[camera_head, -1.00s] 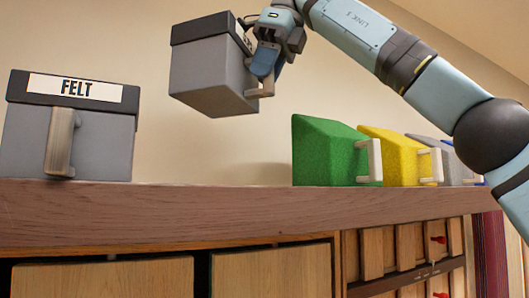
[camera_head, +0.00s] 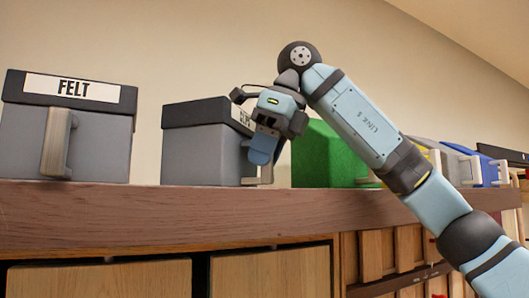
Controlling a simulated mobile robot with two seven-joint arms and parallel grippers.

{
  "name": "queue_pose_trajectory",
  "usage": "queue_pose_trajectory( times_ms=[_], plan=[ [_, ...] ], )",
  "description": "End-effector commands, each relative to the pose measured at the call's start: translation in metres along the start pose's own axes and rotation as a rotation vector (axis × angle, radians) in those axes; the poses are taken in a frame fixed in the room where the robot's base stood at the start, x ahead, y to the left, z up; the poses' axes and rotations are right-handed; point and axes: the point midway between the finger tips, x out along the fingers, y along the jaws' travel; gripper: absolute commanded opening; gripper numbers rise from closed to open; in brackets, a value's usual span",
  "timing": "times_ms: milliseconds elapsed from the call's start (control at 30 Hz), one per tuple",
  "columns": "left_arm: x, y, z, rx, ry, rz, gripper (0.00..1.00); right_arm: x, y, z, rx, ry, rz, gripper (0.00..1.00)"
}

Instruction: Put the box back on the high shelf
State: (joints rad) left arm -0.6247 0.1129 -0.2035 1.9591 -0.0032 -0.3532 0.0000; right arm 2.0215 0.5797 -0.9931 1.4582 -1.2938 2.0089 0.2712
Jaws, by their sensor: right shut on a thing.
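The grey box with a black lid (camera_head: 200,156) is upright at the high shelf (camera_head: 120,212), between the grey FELT box and the green box. Its underside is level with the shelf's front edge; I cannot tell whether it fully rests there. My right gripper (camera_head: 262,152) is shut on the box's light handle, at the box's right side. The gripper hides part of the box's label and right face. My left gripper is not in view.
The FELT box (camera_head: 64,143) stands to the left with a gap between. The green box (camera_head: 322,160) is close on the right, partly behind my arm. A blue box (camera_head: 480,165) stands farther right. Cabinets with wooden doors (camera_head: 100,280) are below.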

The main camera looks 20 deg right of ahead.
Motion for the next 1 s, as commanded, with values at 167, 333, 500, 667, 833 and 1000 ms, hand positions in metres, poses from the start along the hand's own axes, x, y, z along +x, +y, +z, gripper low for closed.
queue_pose_trajectory(
  times_ms=[167, 333, 500, 667, 833, 1000],
  plan=[
    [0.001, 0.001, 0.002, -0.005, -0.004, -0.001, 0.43, 0.0, 0.0, 0.0, 0.001, 0.0, -0.001, 0.0],
    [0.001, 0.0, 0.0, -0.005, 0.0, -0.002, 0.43, 0.001, 0.0, 0.0, 0.001, 0.002, 0.0, 0.49],
    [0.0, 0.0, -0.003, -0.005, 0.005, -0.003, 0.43, 0.001, 0.0, 0.0, 0.001, 0.002, 0.0, 0.49],
    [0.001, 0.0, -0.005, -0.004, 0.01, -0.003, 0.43, -0.003, 0.0, 0.0, 0.001, 0.001, -0.001, 0.49],
    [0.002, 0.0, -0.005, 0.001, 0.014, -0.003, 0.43, -0.023, 0.0, -0.001, 0.003, -0.002, -0.003, 0.49],
    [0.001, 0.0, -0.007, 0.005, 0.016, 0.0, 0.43, -0.058, 0.0, 0.0, 0.004, -0.002, -0.005, 0.49]
  ],
)
